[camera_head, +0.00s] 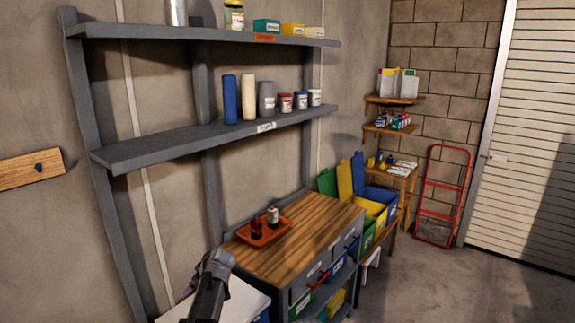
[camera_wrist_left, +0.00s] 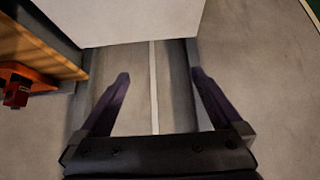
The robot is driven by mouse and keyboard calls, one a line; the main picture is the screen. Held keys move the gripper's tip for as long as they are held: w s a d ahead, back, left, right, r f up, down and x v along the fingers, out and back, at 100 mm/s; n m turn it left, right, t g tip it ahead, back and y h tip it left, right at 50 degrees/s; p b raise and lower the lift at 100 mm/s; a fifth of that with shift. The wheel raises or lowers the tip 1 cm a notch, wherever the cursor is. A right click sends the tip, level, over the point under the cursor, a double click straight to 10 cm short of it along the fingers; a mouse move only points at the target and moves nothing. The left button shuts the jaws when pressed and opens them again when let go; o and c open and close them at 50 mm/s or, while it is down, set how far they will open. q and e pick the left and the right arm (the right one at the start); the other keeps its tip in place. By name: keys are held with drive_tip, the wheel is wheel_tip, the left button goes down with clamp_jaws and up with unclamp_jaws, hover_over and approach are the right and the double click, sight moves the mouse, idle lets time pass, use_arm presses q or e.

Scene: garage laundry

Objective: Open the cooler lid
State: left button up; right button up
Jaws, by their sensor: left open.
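The cooler's white lid (camera_head: 245,301) shows at the bottom of the head view, beside the left end of the wooden workbench. A small bit of blue shows below its right corner. My left arm crosses in front of the lid and hides its middle. My left gripper (camera_head: 219,261) is at the lid's far edge in this view; I cannot tell whether it touches. In the left wrist view my left gripper (camera_wrist_left: 160,85) is open, with nothing between its fingers. A white panel (camera_wrist_left: 125,18), apparently the lid, lies beyond the fingertips. My right gripper is not in view.
The workbench (camera_head: 315,220) holds an orange tray (camera_head: 254,236) with small containers, close to my left gripper. Wall shelves (camera_head: 200,135) with bottles and boxes stand above. Colored bins (camera_head: 372,212) stand past the bench. The floor at right (camera_head: 450,290) is clear.

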use_arm(q)
drive_tip(key=s+d+f+t+y+b, duration=0.1)
drive_tip(key=s+d+f+b, duration=0.1)
drive_tip(key=f+b, duration=0.2)
drive_tip(key=s+d+f+t+y+b, duration=0.1)
drive_tip(key=s+d+f+y+b, duration=0.1)
drive_tip(key=b, duration=0.7)
drive_tip(key=s+d+f+t+y+b, duration=0.1)
drive_tip(key=s+d+f+b, duration=0.1)
drive_tip(key=f+b, duration=0.4)
drive_tip(key=shift+d+f+t+y+b, duration=0.2)
drive_tip(key=shift+d+t+y+b, duration=0.1)
drive_tip(key=shift+d+b, duration=0.5)
drive_tip(key=shift+s+d+f+b, duration=0.15)
drive_tip(key=shift+f+b, duration=0.25)
drive_tip(key=shift+b, duration=0.5)
drive_tip(key=shift+y, duration=0.3)
